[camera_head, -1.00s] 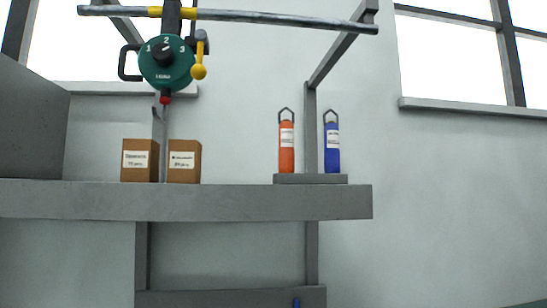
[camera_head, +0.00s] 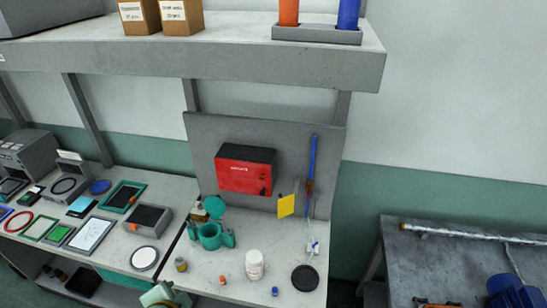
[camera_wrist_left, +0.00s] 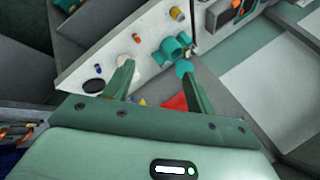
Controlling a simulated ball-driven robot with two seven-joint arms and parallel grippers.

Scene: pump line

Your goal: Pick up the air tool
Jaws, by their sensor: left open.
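No object is plainly marked as an air tool. A long blue tool-like thing (camera_head: 312,160) hangs upright on the grey back panel, right of the red box; I cannot tell if it is the air tool. My left gripper (camera_head: 162,294) shows at the bottom edge of the head view, in front of the bench, well apart from the blue thing. In the left wrist view its fingers (camera_wrist_left: 157,74) are spread with nothing between them. My right gripper is not in view.
The bench holds a teal pump-like part (camera_head: 210,237), a white bottle (camera_head: 254,265), a black disc (camera_head: 305,278) and small parts. A red box (camera_head: 245,170) and yellow tag (camera_head: 286,206) are on the panel. The grey shelf (camera_head: 200,64) overhangs. A blue motor (camera_head: 510,292) stands right.

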